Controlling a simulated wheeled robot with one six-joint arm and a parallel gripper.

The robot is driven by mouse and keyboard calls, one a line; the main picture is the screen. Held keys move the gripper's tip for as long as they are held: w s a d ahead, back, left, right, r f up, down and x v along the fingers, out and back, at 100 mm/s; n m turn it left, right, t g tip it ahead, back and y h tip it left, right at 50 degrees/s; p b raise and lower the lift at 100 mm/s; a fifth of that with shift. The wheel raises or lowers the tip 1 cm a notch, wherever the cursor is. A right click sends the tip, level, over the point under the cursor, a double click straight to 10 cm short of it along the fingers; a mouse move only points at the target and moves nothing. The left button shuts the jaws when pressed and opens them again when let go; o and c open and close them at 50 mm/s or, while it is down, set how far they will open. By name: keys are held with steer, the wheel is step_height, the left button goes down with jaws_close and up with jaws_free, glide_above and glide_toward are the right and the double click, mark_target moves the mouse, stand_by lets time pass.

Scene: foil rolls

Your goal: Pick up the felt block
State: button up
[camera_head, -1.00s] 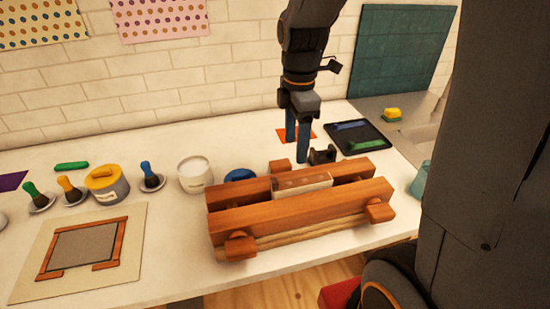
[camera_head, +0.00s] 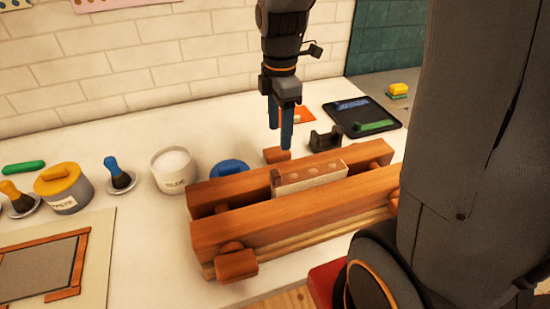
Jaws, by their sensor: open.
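My gripper (camera_head: 280,130) points down above the far side of the wooden press, its two blue fingers apart with nothing between them. I cannot tell for sure which thing is the felt block. A small green bar (camera_head: 22,168) lies on the table at the far left, well away from my gripper. A yellow and green block (camera_head: 398,90) sits at the back right. A pale block with a row of round marks (camera_head: 310,178) is held between the beams of the wooden press (camera_head: 290,220).
Behind the press are a dark stand (camera_head: 325,139), an orange sheet (camera_head: 303,115) and a black tray (camera_head: 350,128) with blue and green strips. To the left are a white jar (camera_head: 175,172), a yellow-lidded pot (camera_head: 65,190) and brushes on dishes.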

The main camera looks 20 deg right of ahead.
mark_target(277, 151)
steer(key=shift+a+f+p, duration=0.15)
steer(key=shift+f+p, duration=0.35)
steer(key=shift+f, duration=1.45)
steer(key=shift+a+f+p, duration=0.1)
steer(key=shift+f+p, duration=0.4)
steer(key=shift+f, duration=1.4)
steer(key=c, duration=1.2)
steer(key=shift+w+r, duration=0.1)
step_height(277, 151, up, 10)
steer(key=shift+f+b, duration=0.1)
steer(key=shift+b, duration=0.75)
